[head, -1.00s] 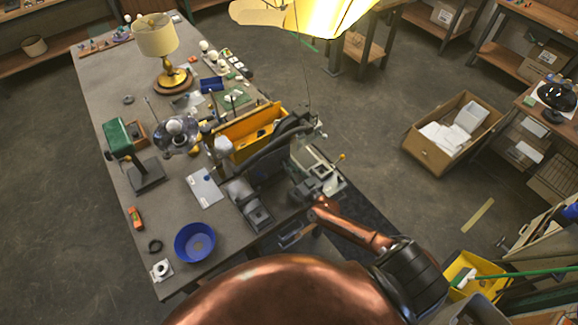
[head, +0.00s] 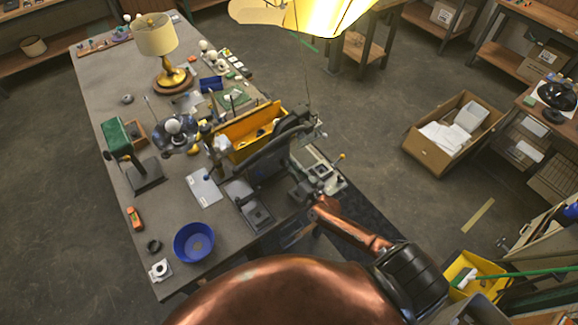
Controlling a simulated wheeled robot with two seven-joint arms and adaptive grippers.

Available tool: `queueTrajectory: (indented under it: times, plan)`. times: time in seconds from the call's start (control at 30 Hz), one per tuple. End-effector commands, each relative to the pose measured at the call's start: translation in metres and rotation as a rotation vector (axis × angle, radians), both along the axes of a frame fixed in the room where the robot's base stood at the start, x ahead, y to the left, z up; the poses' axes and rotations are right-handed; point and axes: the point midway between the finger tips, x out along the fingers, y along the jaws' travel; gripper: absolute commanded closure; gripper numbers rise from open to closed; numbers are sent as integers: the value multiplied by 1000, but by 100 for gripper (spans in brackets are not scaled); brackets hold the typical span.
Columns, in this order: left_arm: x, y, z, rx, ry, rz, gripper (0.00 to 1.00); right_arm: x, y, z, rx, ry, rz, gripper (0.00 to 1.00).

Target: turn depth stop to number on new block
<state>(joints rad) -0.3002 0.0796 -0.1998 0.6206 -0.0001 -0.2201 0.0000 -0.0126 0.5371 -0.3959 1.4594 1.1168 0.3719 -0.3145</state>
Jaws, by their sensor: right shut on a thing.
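My right gripper (head: 305,190) reaches in from the lower right on the copper-coloured arm. It is at the table's right edge, beside a dark machine (head: 268,158) and a grey unit with a yellow-tipped lever (head: 318,172). It is shut on a small part, which I take to be the depth stop; the part is too small and covered to make out. No number or scale can be read. A dark grey block (head: 256,215) stands on the table just left of the gripper; I cannot tell if it is the new block. My left gripper is not in view.
A yellow bin (head: 232,150) stands behind the machine. A blue bowl (head: 194,243), a white card (head: 203,186), a green-headed stand (head: 118,138) and a brass lamp (head: 168,75) are on the table (head: 105,85).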

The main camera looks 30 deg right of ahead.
Motion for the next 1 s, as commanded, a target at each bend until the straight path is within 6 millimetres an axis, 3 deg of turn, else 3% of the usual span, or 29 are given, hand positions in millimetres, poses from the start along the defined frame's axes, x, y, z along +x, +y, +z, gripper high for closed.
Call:
queueTrajectory:
  times: [0.5,1.0]
  plan:
    - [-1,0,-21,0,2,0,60,0,-8,-6,432,34,0,100]
    - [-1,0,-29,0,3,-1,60,0,-10,-7,608,48,-1,100]
